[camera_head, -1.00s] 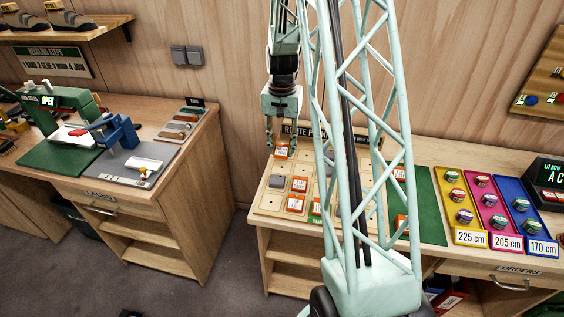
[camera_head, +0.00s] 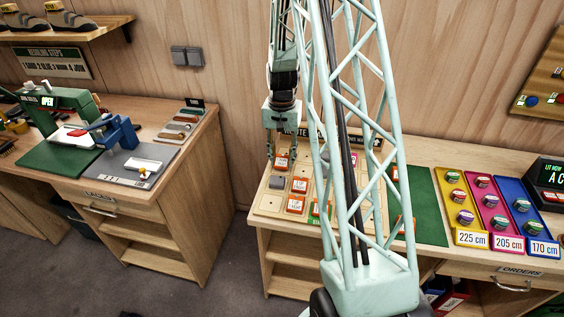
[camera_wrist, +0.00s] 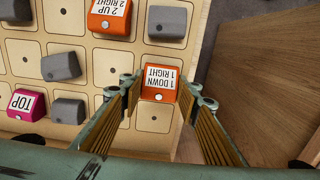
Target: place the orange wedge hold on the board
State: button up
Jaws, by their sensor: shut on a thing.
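An orange wedge hold (camera_wrist: 158,84) labelled "1 DOWN 1 RIGHT" is between the two fingers of my gripper (camera_wrist: 165,92) in the wrist view. My gripper is shut on it. In the head view the hold (camera_head: 282,163) is at the top left corner area of the board (camera_head: 268,204), just below my gripper (camera_head: 276,152). The pale wooden board has a grid of squares with dark holes. I cannot tell whether the hold touches the board. My lattice arm hides the middle of the board in the head view.
Another orange hold (camera_wrist: 109,17) labelled "2 UP 2 RIGHT", several grey holds (camera_wrist: 61,66) and a pink "TOP" hold (camera_wrist: 26,104) sit on the board. A green mat (camera_head: 428,205) and yellow (camera_head: 466,222), pink and blue trays lie to the right.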

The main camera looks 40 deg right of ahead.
aim_at(282, 158)
jog(key=shift+f, duration=0.65)
jog(key=shift+f, duration=0.15)
jog(key=o, duration=0.8)
jog(key=shift+o, duration=0.2)
notch_tip(282, 158, up, 12)
jog(key=p, duration=0.1)
dwell(0.7)
jog(key=shift+a+r, duration=0.1)
jog(key=shift+r, duration=0.15)
